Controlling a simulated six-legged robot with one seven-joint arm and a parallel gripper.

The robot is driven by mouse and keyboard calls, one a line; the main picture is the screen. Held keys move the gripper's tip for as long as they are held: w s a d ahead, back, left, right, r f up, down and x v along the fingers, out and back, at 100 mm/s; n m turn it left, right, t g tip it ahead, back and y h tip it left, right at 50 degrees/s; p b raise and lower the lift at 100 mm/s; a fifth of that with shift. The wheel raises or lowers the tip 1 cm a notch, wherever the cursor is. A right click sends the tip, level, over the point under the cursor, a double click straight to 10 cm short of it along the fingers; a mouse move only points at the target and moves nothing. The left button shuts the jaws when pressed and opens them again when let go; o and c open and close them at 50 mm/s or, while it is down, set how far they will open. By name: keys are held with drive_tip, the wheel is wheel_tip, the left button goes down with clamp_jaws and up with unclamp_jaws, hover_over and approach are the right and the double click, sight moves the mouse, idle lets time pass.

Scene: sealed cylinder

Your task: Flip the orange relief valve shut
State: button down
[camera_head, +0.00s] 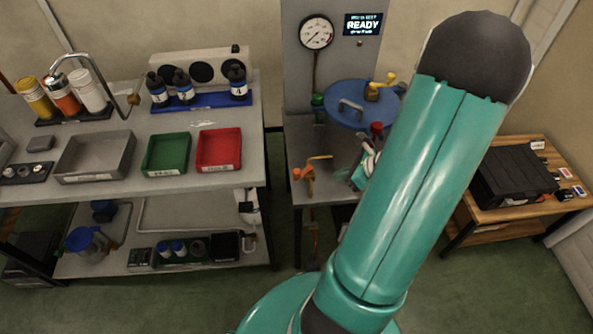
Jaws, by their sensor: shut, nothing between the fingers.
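The orange relief valve (307,174) stands at the front left of the grey bench, with its orange lever sticking out to the right near the top. My gripper (359,174) shows as a small teal and white part just right of the valve, apart from it in the picture. It is shut and empty. My large teal arm hides much of it, and its fingertips are too small to make out clearly.
Behind are a blue round lid (345,117) with a yellow valve (381,87), a red knob (377,128), a green fitting (318,104), a gauge (316,32) and a READY display (363,24). A bench with trays (218,150) stands left, a wooden table (500,212) right.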

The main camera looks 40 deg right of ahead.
approach(300, 176)
wheel_tip(300, 176, down, 4)
drive_tip(key=w, duration=0.3)
drive_tip(key=shift+w+a+f, duration=0.15)
drive_tip(key=shift+w+a, duration=0.3)
drive_tip(key=shift+a, duration=0.25)
drive_tip(key=shift+w+m, duration=0.1)
drive_tip(key=shift+m, duration=0.2)
